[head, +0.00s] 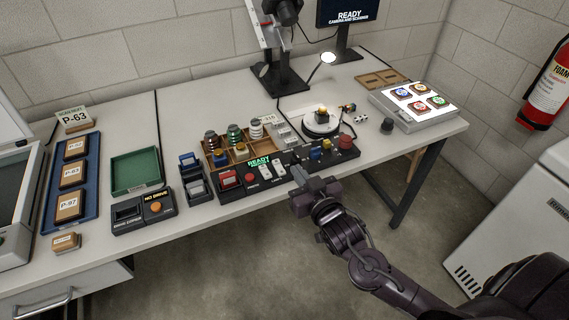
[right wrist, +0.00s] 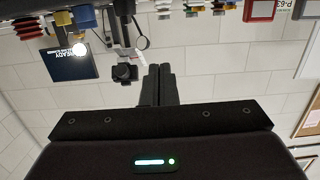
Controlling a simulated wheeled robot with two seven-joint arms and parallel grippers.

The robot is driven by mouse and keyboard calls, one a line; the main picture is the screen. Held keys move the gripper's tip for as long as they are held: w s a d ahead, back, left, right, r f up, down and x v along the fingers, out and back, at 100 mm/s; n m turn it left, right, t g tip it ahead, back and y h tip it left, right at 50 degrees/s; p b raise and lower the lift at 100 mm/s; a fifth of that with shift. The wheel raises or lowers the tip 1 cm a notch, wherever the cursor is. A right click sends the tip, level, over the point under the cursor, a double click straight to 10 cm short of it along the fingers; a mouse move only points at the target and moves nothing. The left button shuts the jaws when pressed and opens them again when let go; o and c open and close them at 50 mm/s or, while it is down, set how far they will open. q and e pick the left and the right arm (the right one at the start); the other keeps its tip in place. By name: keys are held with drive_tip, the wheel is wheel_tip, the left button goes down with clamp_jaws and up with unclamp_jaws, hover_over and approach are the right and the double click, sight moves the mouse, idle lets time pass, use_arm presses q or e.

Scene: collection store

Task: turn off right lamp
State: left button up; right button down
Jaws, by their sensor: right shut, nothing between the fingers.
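A black control panel (head: 262,176) lies at the table's front edge with a green READY display. Two white rocker switches, the left one (head: 265,173) and the right one (head: 279,169), sit on it near small lettering. The right lamp (head: 328,58) has a round head that glows white; it also shows lit in the right wrist view (right wrist: 80,49). A round head at the left (head: 262,71) looks dark. My right gripper (head: 298,175) is shut and empty, just right of the right switch, at the panel's front edge. Contact cannot be told. My left gripper is out of view.
A round turntable (head: 321,124) and a row of coloured knobs (head: 326,145) stand right of the switches. A wooden sorting tray (head: 235,151) lies behind the panel. A lit box (head: 414,107) is at the right. Open floor lies before the table.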

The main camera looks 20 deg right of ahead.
hover_over(284, 170)
drive_tip(key=shift+d+f+p, duration=0.1)
drive_tip(key=shift+f+p, duration=0.2)
drive_tip(key=shift+f, duration=0.05)
wheel_tip(284, 170, down, 3)
drive_tip(key=shift+f, duration=0.6)
